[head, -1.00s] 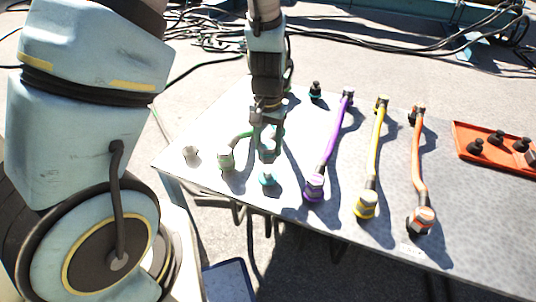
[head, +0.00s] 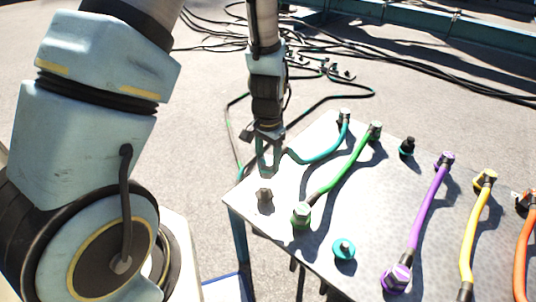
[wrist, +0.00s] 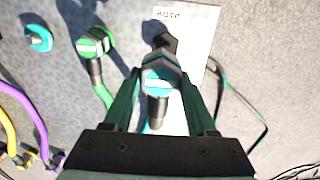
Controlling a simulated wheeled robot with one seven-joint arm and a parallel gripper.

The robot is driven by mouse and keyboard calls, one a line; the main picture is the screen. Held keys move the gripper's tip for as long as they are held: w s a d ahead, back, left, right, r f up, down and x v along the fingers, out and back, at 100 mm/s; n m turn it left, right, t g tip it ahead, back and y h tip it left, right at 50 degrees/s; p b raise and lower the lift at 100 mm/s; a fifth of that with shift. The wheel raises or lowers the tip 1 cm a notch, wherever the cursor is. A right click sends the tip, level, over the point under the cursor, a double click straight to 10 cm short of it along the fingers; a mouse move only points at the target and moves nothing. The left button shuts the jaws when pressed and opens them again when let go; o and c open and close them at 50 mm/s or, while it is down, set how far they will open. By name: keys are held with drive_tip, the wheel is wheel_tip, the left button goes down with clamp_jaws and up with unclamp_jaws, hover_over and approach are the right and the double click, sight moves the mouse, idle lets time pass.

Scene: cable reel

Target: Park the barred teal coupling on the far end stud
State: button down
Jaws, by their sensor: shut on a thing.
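My gripper (head: 268,165) is shut on the teal coupling (wrist: 158,82), whose top shows a white bar in the wrist view. In the head view the fingers mostly hide the coupling. Its teal hose (head: 322,157) runs from the gripper back to a fitting at the panel's far edge. The bare, dark end stud (head: 265,197) stands just below the gripper in the head view, at the panel's left corner. In the wrist view the stud (wrist: 164,42) shows just beyond the coupling, on a white label (wrist: 194,30). The coupling appears apart from it.
A green coupling (head: 302,214) with a white bar sits close by on the panel (head: 310,262). A bare teal-ringed stud (head: 344,249) lies to its right. Purple (head: 428,210) and yellow (head: 475,230) hoses are further right. Black cables lie on the ground behind.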

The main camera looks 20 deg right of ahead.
drive_tip(key=shift+w+a, duration=0.25)
drive_tip(key=shift+w, duration=0.05)
drive_tip(key=shift+w+a+f+b, duration=0.1)
drive_tip(key=shift+w+f+b, duration=0.05)
drive_tip(key=shift+f+b, duration=0.2)
drive_tip(key=b, duration=0.6)
hover_over(265, 189)
wheel_tip(265, 189, down, 6)
drive_tip(key=shift+w+f, duration=0.1)
drive_tip(key=shift+f+b, duration=0.3)
drive_tip(key=shift+f, duration=0.65)
drive_tip(key=shift+f, duration=0.45)
drive_tip(key=shift+c, duration=0.6)
unclamp_jaws()
wheel_tip(265, 189, up, 11)
drive_tip(key=shift+f+p, duration=0.1)
drive_tip(key=shift+p, duration=0.75)
